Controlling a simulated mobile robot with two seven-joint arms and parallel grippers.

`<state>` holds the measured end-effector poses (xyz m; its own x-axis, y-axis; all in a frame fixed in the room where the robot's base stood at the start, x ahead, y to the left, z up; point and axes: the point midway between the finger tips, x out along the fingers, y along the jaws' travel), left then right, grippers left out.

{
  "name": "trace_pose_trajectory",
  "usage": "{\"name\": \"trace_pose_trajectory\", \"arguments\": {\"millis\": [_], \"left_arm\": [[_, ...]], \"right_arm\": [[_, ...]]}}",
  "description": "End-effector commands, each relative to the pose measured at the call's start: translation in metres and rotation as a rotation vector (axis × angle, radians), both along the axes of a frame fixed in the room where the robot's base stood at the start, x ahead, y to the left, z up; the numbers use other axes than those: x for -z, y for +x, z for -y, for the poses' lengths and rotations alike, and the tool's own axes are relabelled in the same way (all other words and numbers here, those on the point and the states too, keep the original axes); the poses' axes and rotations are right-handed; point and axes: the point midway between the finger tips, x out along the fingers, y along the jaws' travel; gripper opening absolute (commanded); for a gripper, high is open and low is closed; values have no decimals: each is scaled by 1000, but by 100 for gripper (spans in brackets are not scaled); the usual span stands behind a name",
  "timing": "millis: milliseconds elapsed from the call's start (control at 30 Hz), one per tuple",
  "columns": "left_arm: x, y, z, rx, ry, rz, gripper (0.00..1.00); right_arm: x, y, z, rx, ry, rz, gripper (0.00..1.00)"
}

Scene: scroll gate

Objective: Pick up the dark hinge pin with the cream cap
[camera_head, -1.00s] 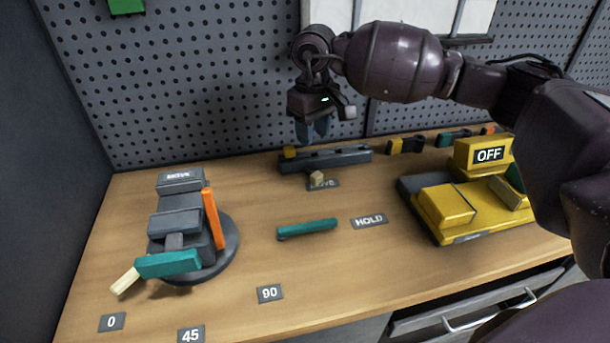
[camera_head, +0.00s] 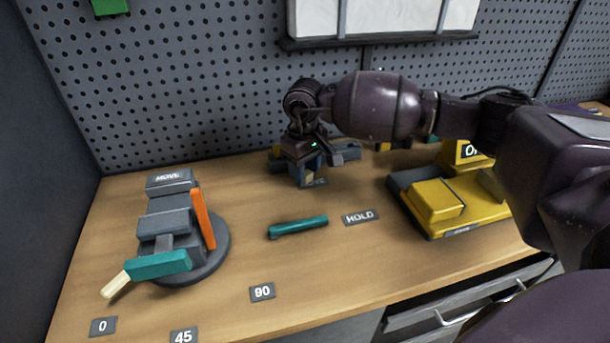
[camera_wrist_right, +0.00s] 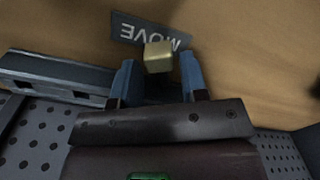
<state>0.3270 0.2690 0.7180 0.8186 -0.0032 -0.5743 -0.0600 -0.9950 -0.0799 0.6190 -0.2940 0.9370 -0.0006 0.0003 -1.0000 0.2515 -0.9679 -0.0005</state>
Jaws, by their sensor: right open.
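The cream cap (camera_wrist_right: 158,57) of the hinge pin shows in the right wrist view, between the two blue fingers of my right gripper (camera_wrist_right: 157,76). The fingers are open, one on either side of the cap; I cannot tell whether they touch it. In the head view my right gripper (camera_head: 307,176) points down near the front of the dark rack (camera_head: 346,151) and largely hides the cap. My left gripper is not in view.
A grey turntable fixture (camera_head: 168,225) with teal and orange bars stands at left. A yellow fixture (camera_head: 437,199) stands at right. The pegboard (camera_head: 200,80) rises behind; the front middle is mostly clear.

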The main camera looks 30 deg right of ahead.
Motion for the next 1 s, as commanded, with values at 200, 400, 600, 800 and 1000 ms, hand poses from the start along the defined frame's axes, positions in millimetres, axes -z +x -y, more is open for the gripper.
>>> {"name": "trace_pose_trajectory", "arguments": {"millis": [200, 400, 600, 800, 1000], "left_arm": [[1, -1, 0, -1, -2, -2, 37], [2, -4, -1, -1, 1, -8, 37], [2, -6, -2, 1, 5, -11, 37], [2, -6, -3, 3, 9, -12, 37], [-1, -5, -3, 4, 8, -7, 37]], "right_arm": [[4, 0, 0, 0, 0, 1, 40], [4, 0, 0, 0, 0, 1, 17], [4, 0, 0, 0, 0, 1, 0], [0, 1, 0, 0, 0, 2, 0], [-25, 1, 0, 0, -1, 5, 0]]}}
